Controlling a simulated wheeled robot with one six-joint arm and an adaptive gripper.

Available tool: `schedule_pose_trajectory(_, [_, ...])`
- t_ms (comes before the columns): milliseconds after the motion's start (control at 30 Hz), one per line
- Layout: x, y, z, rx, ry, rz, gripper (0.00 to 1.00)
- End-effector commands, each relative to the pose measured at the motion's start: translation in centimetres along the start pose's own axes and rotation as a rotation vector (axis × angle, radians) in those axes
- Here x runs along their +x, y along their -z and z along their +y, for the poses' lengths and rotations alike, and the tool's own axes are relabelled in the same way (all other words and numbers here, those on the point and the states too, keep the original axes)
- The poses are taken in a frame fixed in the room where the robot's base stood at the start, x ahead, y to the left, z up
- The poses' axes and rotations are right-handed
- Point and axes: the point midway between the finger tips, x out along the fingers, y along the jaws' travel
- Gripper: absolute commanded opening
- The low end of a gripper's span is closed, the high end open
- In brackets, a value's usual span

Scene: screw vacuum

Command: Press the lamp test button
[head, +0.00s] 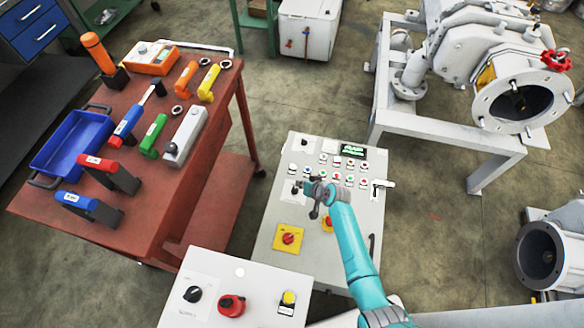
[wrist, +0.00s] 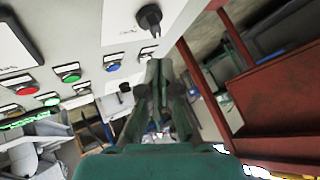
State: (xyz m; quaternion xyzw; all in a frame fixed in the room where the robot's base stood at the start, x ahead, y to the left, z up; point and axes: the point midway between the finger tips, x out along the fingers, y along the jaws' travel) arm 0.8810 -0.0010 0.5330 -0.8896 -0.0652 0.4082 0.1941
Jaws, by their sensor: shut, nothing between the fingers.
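The light grey control panel (head: 268,220) carries rows of small coloured buttons (head: 336,163) below a dark display with green text (head: 352,150). Labels are too small to read, so I cannot tell which is the lamp test button. In the wrist view the gripper fingers (wrist: 155,72) are together and empty, just below a black rotary knob (wrist: 148,18).
A yellow-red rotary switch (head: 288,238) sits lower on the panel. The red tool cart (head: 168,212) is to the left. A grey pump frame (head: 450,128) stands at the right.

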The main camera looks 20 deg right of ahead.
Motion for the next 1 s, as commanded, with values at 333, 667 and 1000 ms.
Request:
schedule_pose_trajectory(333, [3.0,8.9,-1.5,0.027,0.091,-0.070,0.00])
schedule_pose_trajectory(667, [3.5,12.1,-2.4,0.033,0.129,-0.099,0.00])
schedule_pose_trajectory(1000, [3.5,12.1,-2.4,0.033,0.130,-0.099,0.00])
